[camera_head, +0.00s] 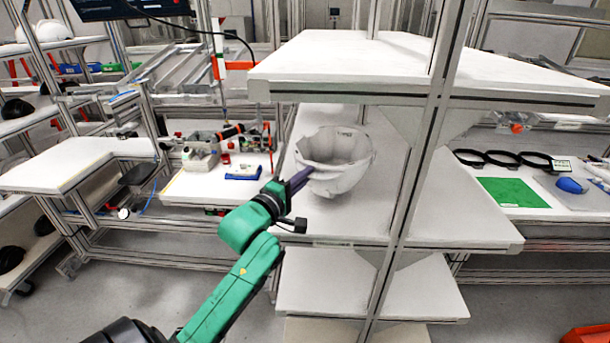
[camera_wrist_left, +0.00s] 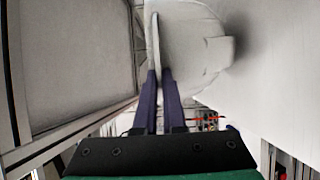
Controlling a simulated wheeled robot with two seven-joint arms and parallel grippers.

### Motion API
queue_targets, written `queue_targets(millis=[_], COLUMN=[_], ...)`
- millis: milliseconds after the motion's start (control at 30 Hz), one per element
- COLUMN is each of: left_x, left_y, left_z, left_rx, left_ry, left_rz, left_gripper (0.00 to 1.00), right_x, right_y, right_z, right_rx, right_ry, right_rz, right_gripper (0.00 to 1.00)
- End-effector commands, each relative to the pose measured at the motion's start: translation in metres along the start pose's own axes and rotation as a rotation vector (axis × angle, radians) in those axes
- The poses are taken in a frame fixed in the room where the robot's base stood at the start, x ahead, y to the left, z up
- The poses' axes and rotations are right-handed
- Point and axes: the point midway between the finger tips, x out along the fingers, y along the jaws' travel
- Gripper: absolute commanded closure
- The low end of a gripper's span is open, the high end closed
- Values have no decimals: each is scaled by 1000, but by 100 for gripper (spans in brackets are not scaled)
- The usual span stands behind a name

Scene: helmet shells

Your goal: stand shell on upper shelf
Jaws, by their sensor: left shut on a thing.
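A white helmet shell (camera_head: 345,172) is over the middle board (camera_head: 450,210) of the shelf unit, with its hollow facing up and toward me. My left gripper (camera_head: 303,178) is shut on the left part of its rim. In the left wrist view, the purple fingers (camera_wrist_left: 159,78) pinch the edge of the shell (camera_wrist_left: 190,50). The shell lies close to the white board, but I cannot tell whether it touches. The board's area behind the shell is hidden. My right gripper is in neither view.
A wide white top board (camera_head: 400,62) hangs above the shell, and a metal post (camera_head: 415,170) stands to its right. The middle board is bare right of the post. A lower board (camera_head: 320,285) is empty. A side table (camera_head: 215,188) with tools stands to the left.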

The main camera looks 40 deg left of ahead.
Motion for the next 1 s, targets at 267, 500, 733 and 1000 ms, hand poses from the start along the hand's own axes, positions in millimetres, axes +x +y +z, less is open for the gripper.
queue_targets(millis=[267,500,733,1000], left_x=[0,0,0,0], left_y=[1,-4,-9,-10], left_z=[0,0,0,0], left_rx=[1,1,0,0], left_ry=[0,0,0,0], left_rz=[4,4,3,2], left_gripper=[100,100,100,58], right_x=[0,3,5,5], right_y=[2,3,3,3], right_z=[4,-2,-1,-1], right_rx=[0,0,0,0], right_ry=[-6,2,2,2], right_rz=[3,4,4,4], right_gripper=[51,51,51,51])
